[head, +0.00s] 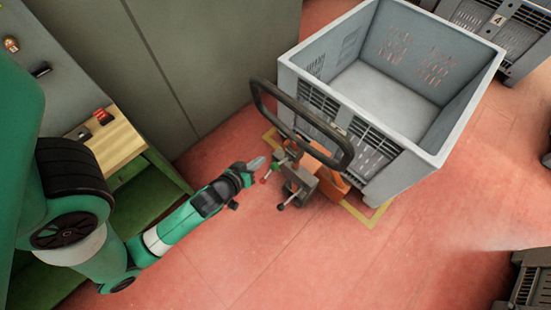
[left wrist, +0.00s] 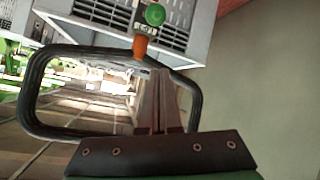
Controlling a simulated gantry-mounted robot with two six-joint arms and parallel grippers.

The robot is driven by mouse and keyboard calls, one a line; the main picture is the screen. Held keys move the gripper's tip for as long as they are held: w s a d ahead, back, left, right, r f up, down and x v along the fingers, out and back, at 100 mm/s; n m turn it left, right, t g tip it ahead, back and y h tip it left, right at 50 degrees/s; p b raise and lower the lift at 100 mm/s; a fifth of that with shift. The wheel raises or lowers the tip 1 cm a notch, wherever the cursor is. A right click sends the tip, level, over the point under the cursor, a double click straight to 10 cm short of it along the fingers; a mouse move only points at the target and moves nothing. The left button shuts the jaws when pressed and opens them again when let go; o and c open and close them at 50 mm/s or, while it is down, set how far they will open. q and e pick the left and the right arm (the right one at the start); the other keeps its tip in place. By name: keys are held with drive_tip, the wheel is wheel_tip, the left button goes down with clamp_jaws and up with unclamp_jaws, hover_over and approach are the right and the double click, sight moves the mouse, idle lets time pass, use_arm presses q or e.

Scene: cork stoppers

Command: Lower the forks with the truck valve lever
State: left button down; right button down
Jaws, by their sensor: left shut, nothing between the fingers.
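The truck (head: 325,160) is orange with a black loop handle (head: 340,155), and its front is against the grey crate. Small levers stick out by the handle's base: a green knob (head: 274,166), a red tip (head: 263,181) and a dark-knobbed lever (head: 281,206). I cannot tell which is the valve lever. My left gripper (head: 258,163) is shut and empty, just left of the green knob; contact is unclear. In the left wrist view, the shut fingers (left wrist: 157,80) point toward the green knob (left wrist: 155,15) and an orange-red piece (left wrist: 140,45), with the loop handle (left wrist: 36,100) around them.
The large grey crate (head: 455,125) stands behind the truck, within yellow floor marking (head: 372,218). A grey cabinet wall (head: 215,60) is at upper left, and a wooden-topped bench (head: 115,140) at left. Red floor (head: 330,265) is clear in front of the truck.

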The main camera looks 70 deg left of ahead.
use_arm(q)
drive_tip(key=b, duration=0.1)
hover_over(280, 163)
drive_tip(key=s+a, duration=0.2)
drive_tip(key=a, duration=0.1)
wheel_tip(280, 163, down, 5)
drive_tip(key=d+f, duration=0.1)
drive_tip(key=s+d+f+b, duration=0.1)
drive_tip(key=shift+d+f, duration=0.2)
drive_tip(key=shift+d, duration=0.4)
